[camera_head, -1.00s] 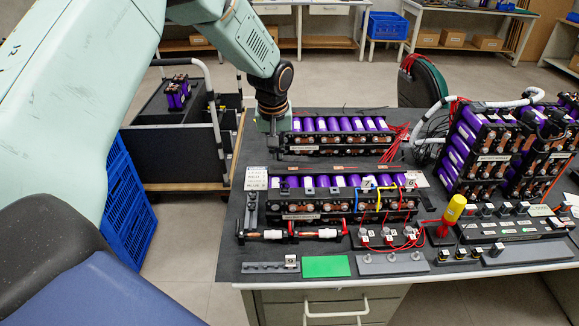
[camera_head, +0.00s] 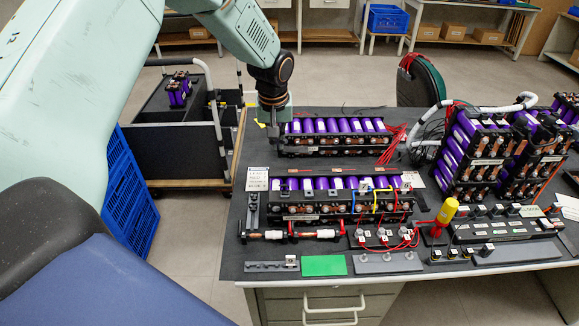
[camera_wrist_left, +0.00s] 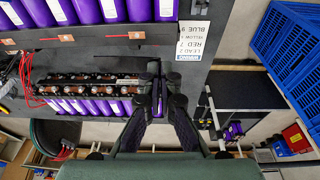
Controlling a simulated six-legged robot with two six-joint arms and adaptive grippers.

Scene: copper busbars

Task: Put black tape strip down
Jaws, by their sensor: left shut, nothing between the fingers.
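My left gripper (camera_head: 273,133) hangs at the left end of the rear battery module (camera_head: 338,137), near the table's left edge. In the left wrist view its dark fingers (camera_wrist_left: 157,80) are close together, shut with nothing held; purple shows behind them. I cannot make out a black tape strip for certain; against the dark mat and black module frames it does not stand out. My right gripper is not in view.
The front battery module (camera_head: 340,200) carries coloured leads. A green pad (camera_head: 324,265) and grey trays lie along the front edge. Taller modules (camera_head: 485,150) stand at right. A trolley (camera_head: 175,150) is beyond the table's left side.

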